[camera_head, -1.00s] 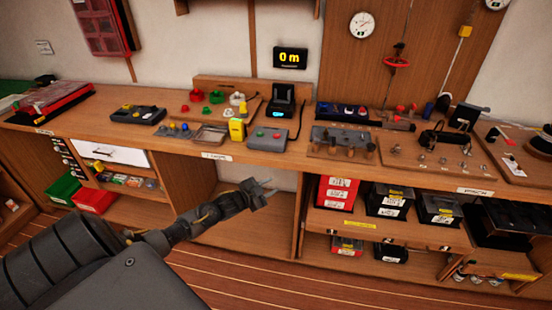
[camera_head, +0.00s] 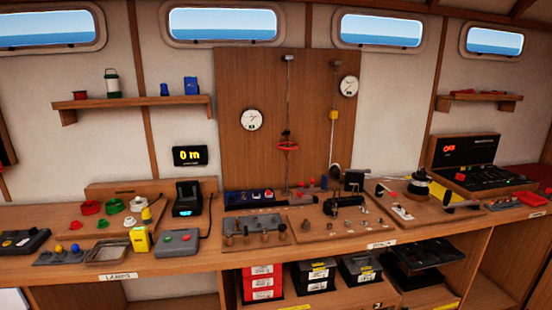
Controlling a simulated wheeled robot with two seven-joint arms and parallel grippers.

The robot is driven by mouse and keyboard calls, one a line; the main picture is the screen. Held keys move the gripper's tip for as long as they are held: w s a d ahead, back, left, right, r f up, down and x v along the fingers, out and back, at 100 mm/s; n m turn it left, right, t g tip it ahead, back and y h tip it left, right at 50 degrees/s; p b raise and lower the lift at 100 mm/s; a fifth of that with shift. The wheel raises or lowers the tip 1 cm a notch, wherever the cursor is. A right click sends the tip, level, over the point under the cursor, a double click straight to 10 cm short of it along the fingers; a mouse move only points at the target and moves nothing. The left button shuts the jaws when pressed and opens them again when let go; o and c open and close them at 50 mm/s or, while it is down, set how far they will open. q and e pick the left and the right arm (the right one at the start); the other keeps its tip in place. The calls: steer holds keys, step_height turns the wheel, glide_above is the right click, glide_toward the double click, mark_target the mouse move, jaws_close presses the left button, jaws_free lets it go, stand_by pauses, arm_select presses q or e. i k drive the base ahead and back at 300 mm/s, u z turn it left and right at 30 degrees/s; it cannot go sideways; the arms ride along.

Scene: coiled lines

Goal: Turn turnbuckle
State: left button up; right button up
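A tall wooden panel (camera_head: 240,95) stands behind the bench in the middle of the view. A thin vertical line runs down it from a small bracket (camera_head: 289,58) near the top. A dark fitting with a red ring (camera_head: 287,147) sits on this line at mid-height; it looks like the turnbuckle, but it is too small to tell its parts. A second line carries a yellow block (camera_head: 334,115) to its right. Neither of my grippers is in view.
The wooden bench (camera_head: 330,246) runs across the view. In front of the panel stand a grey block with pegs (camera_head: 255,225) and a board of metal fittings (camera_head: 340,218). A winch-like drum (camera_head: 419,184) stands to the right. Bins (camera_head: 263,283) sit below.

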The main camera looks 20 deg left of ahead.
mark_target(288, 137)
steer(key=z, duration=0.5)
steer(key=i, duration=0.5)
steer(key=z, duration=0.7)
steer(key=i, duration=1.5)
steer(key=u, duration=0.9)
